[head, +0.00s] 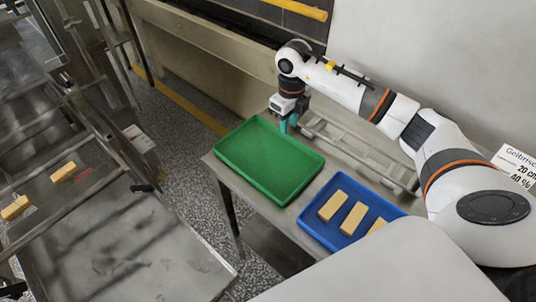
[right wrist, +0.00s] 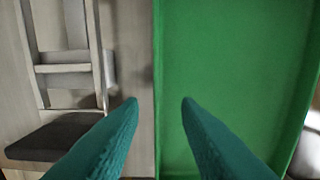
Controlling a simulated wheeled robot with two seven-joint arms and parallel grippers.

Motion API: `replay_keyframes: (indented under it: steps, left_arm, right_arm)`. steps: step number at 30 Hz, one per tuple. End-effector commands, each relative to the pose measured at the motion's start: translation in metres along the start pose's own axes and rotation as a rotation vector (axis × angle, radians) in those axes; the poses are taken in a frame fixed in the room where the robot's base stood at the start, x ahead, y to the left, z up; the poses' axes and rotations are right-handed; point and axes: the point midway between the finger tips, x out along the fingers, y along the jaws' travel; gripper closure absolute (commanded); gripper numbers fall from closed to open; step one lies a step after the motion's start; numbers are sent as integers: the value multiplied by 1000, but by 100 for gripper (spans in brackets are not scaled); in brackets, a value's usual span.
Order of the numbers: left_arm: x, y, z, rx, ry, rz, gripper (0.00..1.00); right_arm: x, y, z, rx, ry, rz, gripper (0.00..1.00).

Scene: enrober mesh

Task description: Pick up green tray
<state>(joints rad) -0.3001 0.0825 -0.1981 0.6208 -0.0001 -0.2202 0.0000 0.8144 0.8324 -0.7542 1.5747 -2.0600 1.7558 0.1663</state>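The green tray (head: 268,162) is empty and lies on a small metal table, left of a blue tray. My right gripper (head: 288,124) points down at the green tray's far edge. In the right wrist view its two teal fingers (right wrist: 160,104) are apart with nothing gripped. The green tray (right wrist: 235,75) fills the right half of that view, and its rim runs upright in the picture between the fingertips. I cannot tell whether the fingers touch the rim or how far above it they are. My left gripper is not in view.
The blue tray (head: 328,229) holds tan bars (head: 352,218), partly hidden by my right arm. A metal rail frame (head: 355,152) lies along the table's back. At left stands a metal machine with a wire mesh (head: 40,125) and two tan blocks (head: 63,172). Speckled floor lies between.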

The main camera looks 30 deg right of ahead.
Motion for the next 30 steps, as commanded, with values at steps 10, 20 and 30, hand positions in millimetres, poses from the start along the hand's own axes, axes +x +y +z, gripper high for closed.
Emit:
replay_keyframes:
  steps: [10, 20, 30]
  left_arm:
    - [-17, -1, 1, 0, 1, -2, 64]
    - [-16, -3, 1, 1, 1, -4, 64]
    - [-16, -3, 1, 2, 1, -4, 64]
  right_arm:
    - [43, 4, 1, 0, -2, 0, 70]
    - [45, 4, 0, 0, 0, 0, 85]
    - [44, 4, 0, 0, 1, 0, 100]
